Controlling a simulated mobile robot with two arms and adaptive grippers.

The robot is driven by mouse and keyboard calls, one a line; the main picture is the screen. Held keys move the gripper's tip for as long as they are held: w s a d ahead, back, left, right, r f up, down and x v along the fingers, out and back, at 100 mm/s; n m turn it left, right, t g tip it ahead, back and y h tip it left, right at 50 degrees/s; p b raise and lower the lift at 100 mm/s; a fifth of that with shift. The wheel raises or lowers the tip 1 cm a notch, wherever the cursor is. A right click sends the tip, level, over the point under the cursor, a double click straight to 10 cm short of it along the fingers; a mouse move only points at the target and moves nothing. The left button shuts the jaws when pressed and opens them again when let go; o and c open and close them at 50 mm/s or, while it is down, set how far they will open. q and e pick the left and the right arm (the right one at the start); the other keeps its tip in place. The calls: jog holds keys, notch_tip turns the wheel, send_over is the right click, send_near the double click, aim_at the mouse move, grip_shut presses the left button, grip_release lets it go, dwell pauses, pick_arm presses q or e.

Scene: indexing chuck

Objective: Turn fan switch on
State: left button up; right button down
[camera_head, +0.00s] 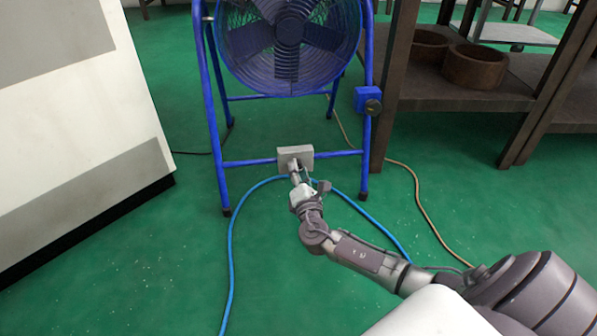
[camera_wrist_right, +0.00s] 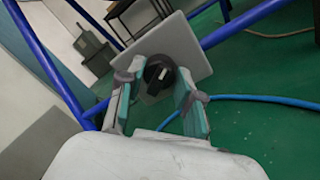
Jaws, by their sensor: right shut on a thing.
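The blue fan (camera_head: 288,45) stands on a blue tube frame on the green floor. A grey switch plate (camera_head: 294,151) is fixed to the frame's lower crossbar. In the right wrist view the plate (camera_wrist_right: 188,45) is tilted, with a black rotary knob (camera_wrist_right: 160,72) carrying a white mark. My right gripper (camera_head: 298,176) reaches up to the plate. In the wrist view its two teal-padded fingers (camera_wrist_right: 155,86) are at either side of the knob, shut on it. The head view hides the knob behind the gripper. My left gripper is not in view.
A blue box with a dark knob (camera_head: 368,100) sits on the frame's right leg. A blue cable (camera_head: 232,240) and a brown cable (camera_head: 425,215) cross the floor. A white cabinet (camera_head: 70,120) stands left, and a dark shelf with round bowls (camera_head: 475,67) stands right.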

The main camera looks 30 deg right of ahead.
jog(key=c, duration=1.9)
grip_release()
jog(key=o, duration=1.2)
jog(key=shift+c, duration=0.2)
jog(key=shift+s, duration=0.1)
jog(key=v, duration=1.1)
jog(key=shift+s+a, duration=0.2)
jog(key=shift+s, duration=0.15)
jog(key=shift+f, duration=0.15)
